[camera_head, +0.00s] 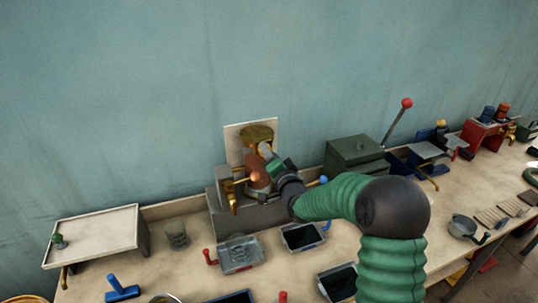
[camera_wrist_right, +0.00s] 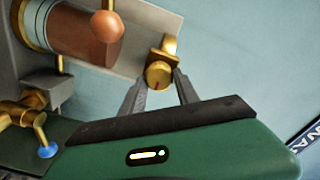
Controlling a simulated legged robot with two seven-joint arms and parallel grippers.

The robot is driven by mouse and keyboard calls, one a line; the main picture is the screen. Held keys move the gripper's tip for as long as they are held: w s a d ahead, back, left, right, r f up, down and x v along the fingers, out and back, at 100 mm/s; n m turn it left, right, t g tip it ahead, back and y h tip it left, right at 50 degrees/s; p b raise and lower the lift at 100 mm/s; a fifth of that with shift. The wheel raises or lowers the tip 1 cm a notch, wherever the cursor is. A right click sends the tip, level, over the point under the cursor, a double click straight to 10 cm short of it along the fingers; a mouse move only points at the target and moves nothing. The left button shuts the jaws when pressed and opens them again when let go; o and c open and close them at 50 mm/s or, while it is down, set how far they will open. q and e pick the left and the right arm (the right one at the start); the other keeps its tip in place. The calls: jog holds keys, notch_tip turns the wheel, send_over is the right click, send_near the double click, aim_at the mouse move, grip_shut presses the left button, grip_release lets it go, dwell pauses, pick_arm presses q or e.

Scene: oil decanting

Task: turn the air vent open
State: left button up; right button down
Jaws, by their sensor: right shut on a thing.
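The air vent (camera_wrist_right: 158,75) shows in the right wrist view as a small round brass knob with a dark reddish mark on its face. It sits on a brass fitting beside a pale plate. My right gripper (camera_wrist_right: 157,88) has its two grey fingers on either side of the knob and is shut on it. In the head view my right gripper (camera_head: 268,153) reaches to the copper vessel (camera_head: 256,172) in front of the wall plate. I cannot make out the knob there. My left gripper is not in view.
A brass tap (camera_head: 232,196) hangs at the vessel's left. Another tap with a blue knob (camera_wrist_right: 47,152) is close to my right gripper. Metal trays (camera_head: 239,254) stand on the bench below. A green box (camera_head: 355,153) and red-knobbed lever (camera_head: 406,103) stand to the right.

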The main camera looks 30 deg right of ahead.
jog(key=shift+a+f, duration=0.1)
jog(key=shift+f, duration=0.15)
jog(key=c, duration=0.9)
grip_release()
jog(key=b+v, duration=0.3)
jog(key=v, duration=1.3)
jog(key=shift+s, duration=0.35)
jog(key=shift+f, duration=0.1)
